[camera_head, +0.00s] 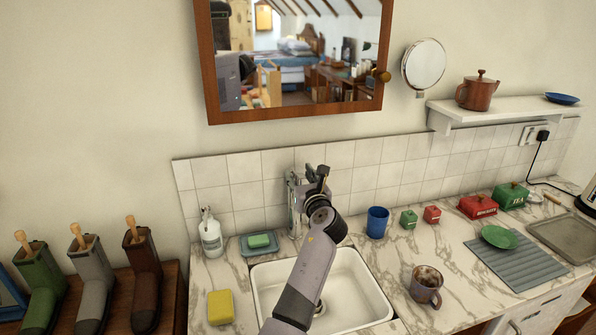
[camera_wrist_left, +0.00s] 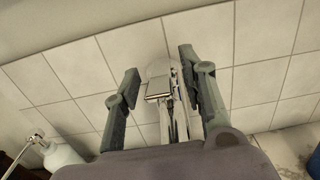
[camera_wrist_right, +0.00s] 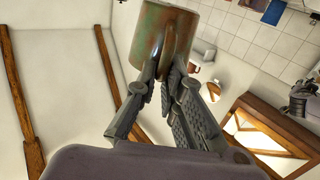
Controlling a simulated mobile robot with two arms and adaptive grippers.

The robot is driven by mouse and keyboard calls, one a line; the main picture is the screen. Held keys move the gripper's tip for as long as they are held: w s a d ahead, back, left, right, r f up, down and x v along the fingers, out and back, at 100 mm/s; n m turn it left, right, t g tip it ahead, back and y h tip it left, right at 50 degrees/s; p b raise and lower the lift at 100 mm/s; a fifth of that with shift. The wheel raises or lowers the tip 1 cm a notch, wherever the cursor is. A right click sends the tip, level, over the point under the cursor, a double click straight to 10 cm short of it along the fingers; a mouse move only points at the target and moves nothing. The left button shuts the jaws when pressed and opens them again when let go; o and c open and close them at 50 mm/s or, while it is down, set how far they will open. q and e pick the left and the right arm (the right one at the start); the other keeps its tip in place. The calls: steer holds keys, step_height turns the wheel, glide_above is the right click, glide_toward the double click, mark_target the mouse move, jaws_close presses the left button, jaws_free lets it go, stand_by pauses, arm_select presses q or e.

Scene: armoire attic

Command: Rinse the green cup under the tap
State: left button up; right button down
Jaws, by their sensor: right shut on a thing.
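The green cup (camera_wrist_right: 160,35) shows in the right wrist view, with brown stains on its side. My right gripper (camera_wrist_right: 166,82) is shut on its handle; this gripper and the cup are outside the head view. The tap (camera_head: 294,205) stands behind the white sink (camera_head: 355,285), partly hidden by my left arm. My left gripper (camera_head: 318,188) is at the tap's top. In the left wrist view its two fingers (camera_wrist_left: 160,85) are apart, with the tap's metal lever (camera_wrist_left: 158,90) seen between them. I cannot tell whether they touch it. No running water is visible.
Left of the sink are a soap bottle (camera_head: 211,235), a green soap on a dish (camera_head: 258,241) and a yellow sponge (camera_head: 220,306). Right are a blue cup (camera_head: 377,222), a stained mug (camera_head: 425,286) and a grey mat (camera_head: 525,268) under a green plate (camera_head: 499,237).

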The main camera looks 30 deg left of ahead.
arm_select(q)
steer(key=shift+x, duration=0.9)
steer(key=shift+r, duration=0.1)
steer(key=shift+a, duration=0.1)
steer(key=shift+c, duration=0.4)
steer(key=shift+w, duration=0.1)
steer(key=c, duration=0.5)
jaws_close()
